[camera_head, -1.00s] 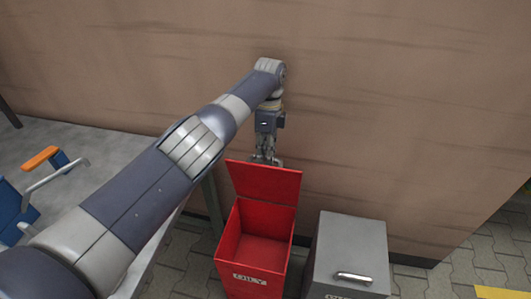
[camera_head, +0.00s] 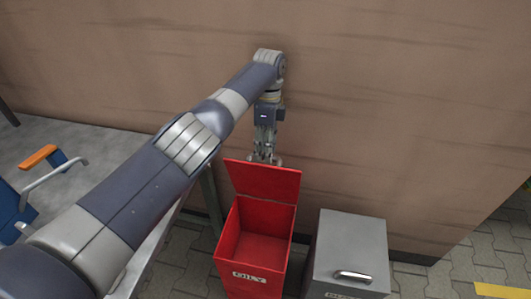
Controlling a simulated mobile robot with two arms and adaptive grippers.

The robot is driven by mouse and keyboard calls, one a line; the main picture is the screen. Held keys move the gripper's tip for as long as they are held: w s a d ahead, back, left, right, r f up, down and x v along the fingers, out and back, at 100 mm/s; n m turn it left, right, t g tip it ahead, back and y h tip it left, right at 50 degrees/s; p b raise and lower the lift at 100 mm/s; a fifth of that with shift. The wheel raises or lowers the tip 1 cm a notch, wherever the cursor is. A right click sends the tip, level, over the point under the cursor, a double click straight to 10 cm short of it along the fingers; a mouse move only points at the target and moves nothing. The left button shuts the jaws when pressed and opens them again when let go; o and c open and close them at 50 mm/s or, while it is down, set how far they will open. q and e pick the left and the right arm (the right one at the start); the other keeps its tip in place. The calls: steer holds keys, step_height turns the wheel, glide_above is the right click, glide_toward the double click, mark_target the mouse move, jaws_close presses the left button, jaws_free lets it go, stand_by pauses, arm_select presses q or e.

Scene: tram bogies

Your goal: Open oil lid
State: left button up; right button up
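A red bin (camera_head: 249,273) with a white label, which seems to read "OILY", stands on the floor against the wall. Its red lid (camera_head: 263,182) is raised and stands nearly upright at the back of the bin. The inside of the bin shows and looks empty. My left gripper (camera_head: 265,160) points down behind the top edge of the lid, and its fingertips are partly hidden by the lid. I cannot tell whether its fingers are open or touch the lid. My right gripper is not in view.
A grey bin (camera_head: 348,243) with a closed lid and a metal handle (camera_head: 353,276) stands just right of the red bin. A brown wall (camera_head: 400,120) rises close behind both. A grey table (camera_head: 75,140) with a blue and orange object (camera_head: 42,157) is at the left.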

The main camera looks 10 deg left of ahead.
arm_select(q)
step_height(320, 180, up, 8)
steer(key=shift+f, duration=0.15)
stand_by(0.5)
